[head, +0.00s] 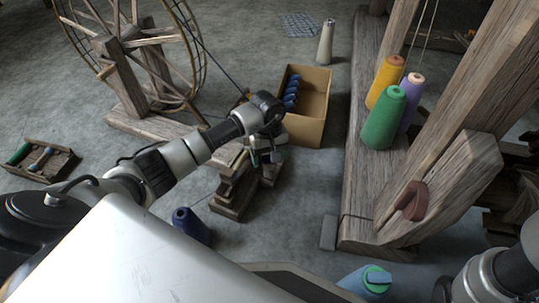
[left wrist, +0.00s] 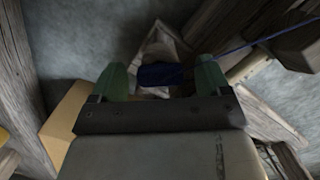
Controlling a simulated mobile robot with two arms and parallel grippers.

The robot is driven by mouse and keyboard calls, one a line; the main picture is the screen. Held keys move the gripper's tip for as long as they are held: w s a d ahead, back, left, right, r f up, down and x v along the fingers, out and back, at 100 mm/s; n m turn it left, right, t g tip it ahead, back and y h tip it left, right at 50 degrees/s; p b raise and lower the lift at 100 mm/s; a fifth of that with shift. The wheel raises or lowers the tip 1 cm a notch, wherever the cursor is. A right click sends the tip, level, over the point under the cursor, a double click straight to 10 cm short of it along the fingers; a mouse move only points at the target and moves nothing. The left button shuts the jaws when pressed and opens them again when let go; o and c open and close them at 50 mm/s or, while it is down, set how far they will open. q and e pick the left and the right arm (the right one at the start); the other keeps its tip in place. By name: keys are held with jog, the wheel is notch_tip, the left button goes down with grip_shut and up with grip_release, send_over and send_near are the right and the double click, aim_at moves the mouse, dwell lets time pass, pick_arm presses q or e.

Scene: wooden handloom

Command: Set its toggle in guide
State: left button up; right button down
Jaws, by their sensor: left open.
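My left gripper (head: 266,157) reaches down over a low wooden stand (head: 236,187) in the head view. In the left wrist view its two green fingers (left wrist: 161,76) are open. A dark blue piece (left wrist: 162,74), possibly the toggle, lies between the fingertips, in front of a pale wooden part (left wrist: 160,45) that may be the guide. I cannot tell whether the fingers touch the blue piece. A blue cord (left wrist: 245,46) runs from near it to the upper right. The gripper hides much of the stand's top in the head view.
A cardboard box (head: 318,106) with blue spools stands just behind the gripper. A spinning wheel (head: 130,60) is at the back left, a dark blue cone (head: 190,226) in front. Thread cones (head: 384,117) stand on the loom's beam (head: 365,185) at right.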

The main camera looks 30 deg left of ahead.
pick_arm(q)
notch_tip(320, 180, up, 11)
jog(key=a+p, duration=0.1)
jog(key=p, duration=0.6)
jog(key=shift+w+f, duration=0.15)
jog(key=shift+w, duration=0.3)
